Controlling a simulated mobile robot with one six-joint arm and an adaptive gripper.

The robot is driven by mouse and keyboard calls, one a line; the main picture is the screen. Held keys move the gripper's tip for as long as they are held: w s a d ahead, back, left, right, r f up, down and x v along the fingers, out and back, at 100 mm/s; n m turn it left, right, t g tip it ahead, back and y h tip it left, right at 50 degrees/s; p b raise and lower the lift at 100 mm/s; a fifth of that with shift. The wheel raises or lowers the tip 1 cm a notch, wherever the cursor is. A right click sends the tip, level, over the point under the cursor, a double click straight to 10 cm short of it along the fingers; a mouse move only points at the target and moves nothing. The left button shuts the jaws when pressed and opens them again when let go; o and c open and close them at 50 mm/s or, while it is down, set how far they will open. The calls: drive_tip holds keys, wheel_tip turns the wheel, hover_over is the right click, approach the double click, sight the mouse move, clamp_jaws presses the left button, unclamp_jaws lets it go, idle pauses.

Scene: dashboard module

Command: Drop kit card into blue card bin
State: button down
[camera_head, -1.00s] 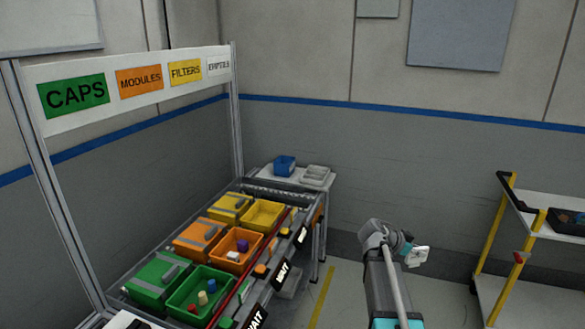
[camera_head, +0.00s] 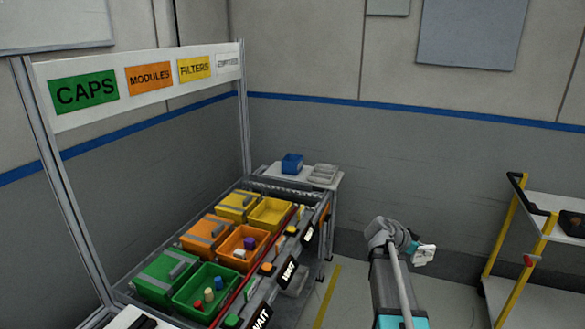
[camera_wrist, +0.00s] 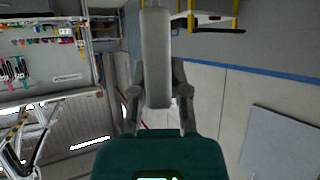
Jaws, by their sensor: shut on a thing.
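The blue card bin (camera_head: 292,163) stands on a white side table at the far end of the sorting rack. It looks open at the top; its inside is too small to make out. My gripper (camera_head: 417,251) is raised to the right of the rack, well apart from the bin and nearer to me. It is shut on a pale card (camera_head: 426,256), which sticks out to the right. In the wrist view the fingers of my gripper (camera_wrist: 159,93) close on the long pale grey card (camera_wrist: 157,50).
A grey-white tray (camera_head: 323,173) sits beside the bin on the side table (camera_head: 277,173). Green, orange and yellow bins (camera_head: 207,289) fill the rack on the left. A yellow-framed cart (camera_head: 513,250) stands right. Open floor lies between rack and cart.

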drive_tip(key=shift+r, duration=0.15)
wheel_tip(320, 180, up, 14)
drive_tip(key=p, duration=1.4)
drive_tip(key=shift+f, duration=0.2)
drive_tip(key=shift+s, duration=0.2)
